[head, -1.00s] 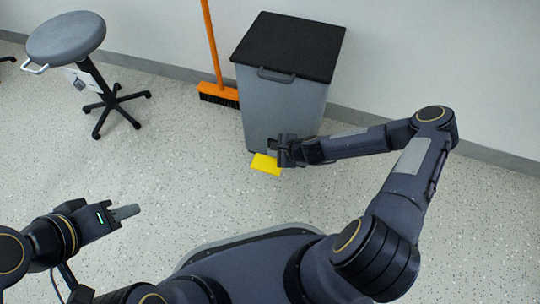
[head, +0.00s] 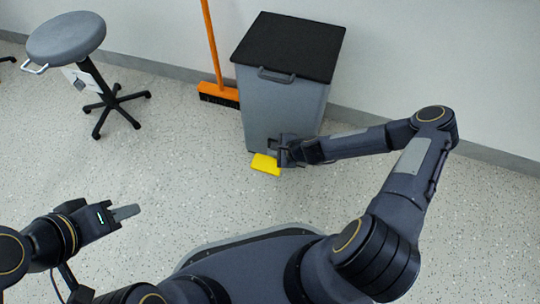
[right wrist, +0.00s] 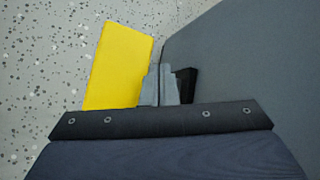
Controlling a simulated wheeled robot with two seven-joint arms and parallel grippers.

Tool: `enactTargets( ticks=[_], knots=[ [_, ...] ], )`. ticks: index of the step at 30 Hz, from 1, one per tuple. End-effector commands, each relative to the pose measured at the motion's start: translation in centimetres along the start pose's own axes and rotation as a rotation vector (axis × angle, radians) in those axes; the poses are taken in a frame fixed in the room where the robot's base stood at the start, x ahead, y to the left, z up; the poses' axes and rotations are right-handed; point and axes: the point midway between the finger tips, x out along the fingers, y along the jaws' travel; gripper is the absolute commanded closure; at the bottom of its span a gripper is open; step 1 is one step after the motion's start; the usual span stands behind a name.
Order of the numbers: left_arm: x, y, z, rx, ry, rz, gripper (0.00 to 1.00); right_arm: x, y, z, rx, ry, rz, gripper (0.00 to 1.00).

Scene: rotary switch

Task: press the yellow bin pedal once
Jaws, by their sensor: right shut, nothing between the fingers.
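The yellow pedal (head: 265,164) sticks out low at the front of the grey bin (head: 284,108), just above the floor. The bin's black lid (head: 289,45) is down. My right gripper (head: 284,158) is at the bin's front, beside and over the pedal's right part, and hides some of it. In the right wrist view its fingers (right wrist: 160,86) are shut and empty, with the pedal (right wrist: 120,65) beside them on the left. I cannot tell whether they touch it. My left gripper (head: 126,212) is far from the bin, at the lower left; its jaw gap is not visible.
An orange broom (head: 219,94) leans against the wall left of the bin. A grey stool (head: 66,38) on a black wheeled base stands further left. The bin stands near the wall (head: 430,60). The speckled floor (head: 190,190) in front is clear.

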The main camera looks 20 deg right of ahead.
Motion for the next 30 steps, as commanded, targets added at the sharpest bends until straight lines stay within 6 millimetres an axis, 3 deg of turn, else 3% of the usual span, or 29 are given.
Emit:
enactTargets(
  ticks=[30],
  knots=[
    [0.0,0.0,0.0,0.0,0.0,0.0,0.64,0.58,0.43,-0.41,0.001,0.0,0.0,1.0]
  ],
)
